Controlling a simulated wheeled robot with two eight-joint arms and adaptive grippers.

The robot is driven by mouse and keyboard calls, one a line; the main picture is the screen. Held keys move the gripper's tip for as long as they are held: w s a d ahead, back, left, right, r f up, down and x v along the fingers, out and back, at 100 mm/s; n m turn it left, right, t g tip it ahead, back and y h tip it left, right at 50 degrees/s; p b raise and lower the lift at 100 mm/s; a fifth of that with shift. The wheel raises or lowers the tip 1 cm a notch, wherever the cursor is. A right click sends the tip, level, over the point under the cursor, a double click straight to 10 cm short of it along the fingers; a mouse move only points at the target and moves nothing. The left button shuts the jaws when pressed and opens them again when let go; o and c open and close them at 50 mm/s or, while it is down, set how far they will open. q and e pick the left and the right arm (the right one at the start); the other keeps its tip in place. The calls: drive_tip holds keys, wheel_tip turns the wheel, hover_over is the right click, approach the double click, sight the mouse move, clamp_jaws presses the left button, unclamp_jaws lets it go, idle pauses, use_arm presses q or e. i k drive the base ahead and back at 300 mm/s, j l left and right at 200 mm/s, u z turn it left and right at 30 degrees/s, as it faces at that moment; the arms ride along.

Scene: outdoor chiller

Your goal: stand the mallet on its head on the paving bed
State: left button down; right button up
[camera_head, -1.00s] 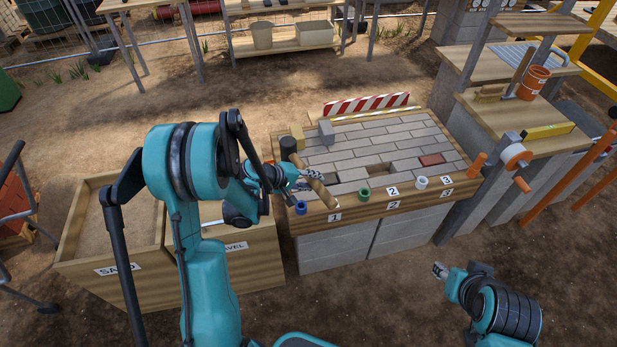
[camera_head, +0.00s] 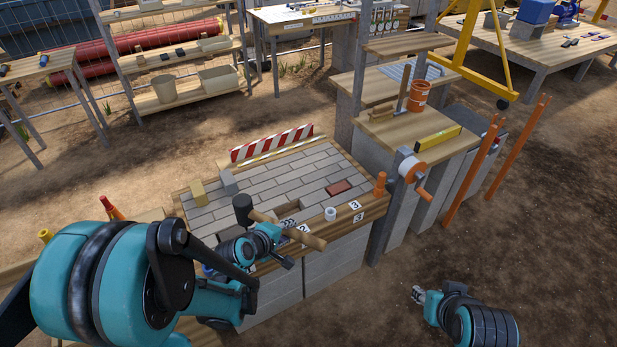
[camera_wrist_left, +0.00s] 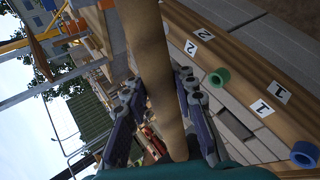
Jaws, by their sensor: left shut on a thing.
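The mallet has a black head (camera_head: 242,204) and a pale wooden handle (camera_head: 308,238). My left gripper (camera_head: 272,234) is shut on the handle. The mallet is tilted, head toward the left and back, above the front part of the paving bed (camera_head: 262,183). The handle's end reaches over the bed's front edge. In the left wrist view the handle (camera_wrist_left: 148,60) runs between the fingers of my left gripper (camera_wrist_left: 160,105); the head is hidden there. My right gripper (camera_head: 418,294) is apart from the bed, over bare ground at lower right; its opening is too small to judge.
A striped barrier (camera_head: 272,143) stands behind. A reel (camera_head: 412,168) is on the right. The bed's middle paving is clear.

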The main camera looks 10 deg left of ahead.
sight(325, 163)
drive_tip(key=i+l+z, duration=1)
drive_tip(key=z, duration=0.15)
drive_tip(key=i+z, duration=0.35)
drive_tip(key=i+l+u, duration=0.1)
drive_tip(key=i+u, duration=0.15)
drive_tip(key=i, duration=0.2)
drive_tip(key=i+l+u, duration=0.25)
drive_tip(key=i, duration=0.15)
drive_tip(key=i+l+u, duration=0.25)
drive_tip(key=i, duration=0.2)
drive_tip(key=i+u, duration=0.2)
drive_tip(key=u, duration=0.3)
drive_tip(key=i+u, duration=0.25)
drive_tip(key=u, duration=0.25)
drive_tip(key=i+l+u, duration=0.15)
drive_tip(key=u, duration=0.35)
drive_tip(key=i+l+u, duration=0.2)
drive_tip(key=u, duration=0.25)
drive_tip(key=i+l+u, duration=0.2)
drive_tip(key=l+u, duration=0.15)
